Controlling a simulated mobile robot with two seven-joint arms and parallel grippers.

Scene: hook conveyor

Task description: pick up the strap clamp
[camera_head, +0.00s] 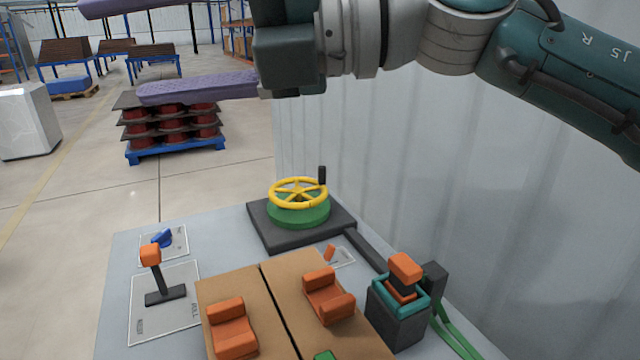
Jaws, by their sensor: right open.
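A teal-framed black box with an orange handle (405,267) stands at the right of the table, with green straps or hoses (455,337) running from its right side. It may be the strap clamp, but I cannot tell for sure. Two orange bracket-like pieces lie on brown boards, one at the left (232,328) and one at the right (328,294). My right gripper (115,50) comes in from the right, high above the table. Its two purple fingers are wide apart and empty, far from these things. My left gripper is out of view.
The grey table (120,250) also bears a yellow handwheel (297,192) on a green base, an orange-topped lever (152,258) and a blue knob (162,238). A pale corrugated wall (480,200) rises at the right. A blue pallet with stacked red parts (175,148) stands behind.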

